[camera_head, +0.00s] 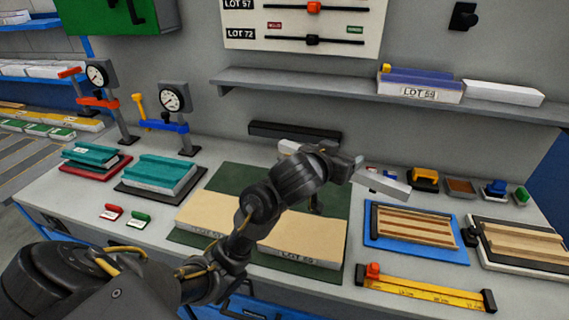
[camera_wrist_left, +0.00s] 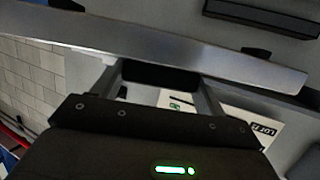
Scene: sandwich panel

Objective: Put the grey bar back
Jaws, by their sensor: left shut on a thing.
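My left gripper (camera_head: 345,167) is shut on the long grey bar (camera_head: 382,184) and holds it raised above the back of the bench. The bar's other end shows left of my wrist, and my arm hides its middle. In the left wrist view the bar (camera_wrist_left: 150,42) lies across both fingers (camera_wrist_left: 158,78), slanting down to the right. A long dark holder (camera_head: 292,132) sits at the back of the bench, left of the gripper; a dark piece also shows in the left wrist view (camera_wrist_left: 262,14). My right gripper is not in view.
A green mat (camera_head: 237,180) with tan panels (camera_head: 302,238) lies below my arm. Toggle-like presses with gauges (camera_head: 172,98) stand left. A blue tray (camera_head: 415,250), small bins and a yellow ruler (camera_head: 425,292) lie right. A shelf (camera_head: 330,86) overhangs the back.

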